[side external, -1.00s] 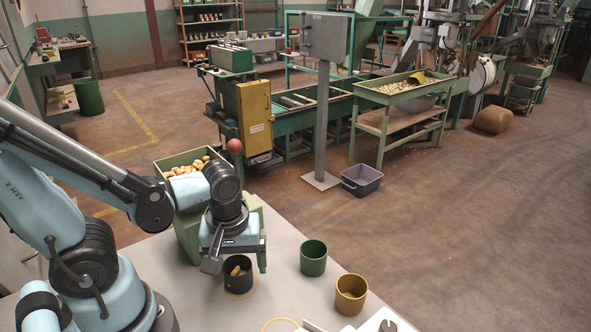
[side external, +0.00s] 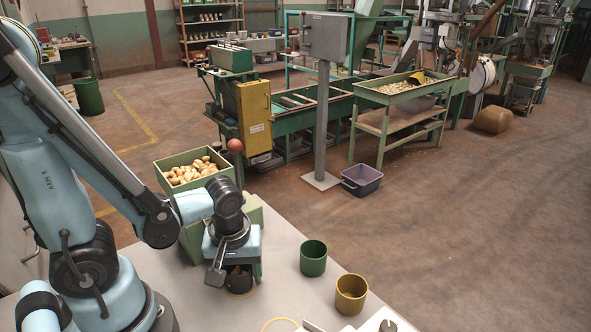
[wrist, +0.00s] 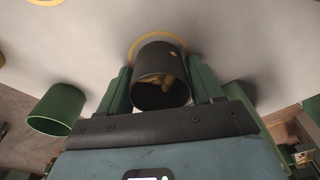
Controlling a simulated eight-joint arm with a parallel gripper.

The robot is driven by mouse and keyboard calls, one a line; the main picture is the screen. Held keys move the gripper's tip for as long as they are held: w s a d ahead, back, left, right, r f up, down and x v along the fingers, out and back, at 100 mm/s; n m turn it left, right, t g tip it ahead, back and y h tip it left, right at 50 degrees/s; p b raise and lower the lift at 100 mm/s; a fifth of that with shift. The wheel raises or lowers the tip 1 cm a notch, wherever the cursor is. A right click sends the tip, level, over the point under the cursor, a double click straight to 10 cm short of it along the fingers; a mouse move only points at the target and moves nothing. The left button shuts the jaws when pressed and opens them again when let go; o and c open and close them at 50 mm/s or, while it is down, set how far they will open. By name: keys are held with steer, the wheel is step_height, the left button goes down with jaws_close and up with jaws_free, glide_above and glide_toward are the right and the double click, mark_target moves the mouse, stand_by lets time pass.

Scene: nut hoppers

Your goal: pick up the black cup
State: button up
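The black cup (side external: 239,282) stands on the white table, mostly hidden behind my gripper in the side view. In the wrist view the black cup (wrist: 152,62) has several tan nuts inside and sits by a yellow ring on the table. My gripper (wrist: 161,82) is open around the cup, one green finger on each side, close to its walls. I cannot tell if either finger touches it. In the side view my gripper (side external: 239,270) is low over the cup.
A green cup (side external: 313,259) and a yellow-brown cup (side external: 351,295) stand to the right on the table. A green hopper (side external: 168,165) full of nuts is behind my gripper. A purple bin (side external: 362,182) lies on the floor beyond the table.

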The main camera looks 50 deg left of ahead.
steer(key=c, duration=0.8)
steer(key=shift+r, duration=0.1)
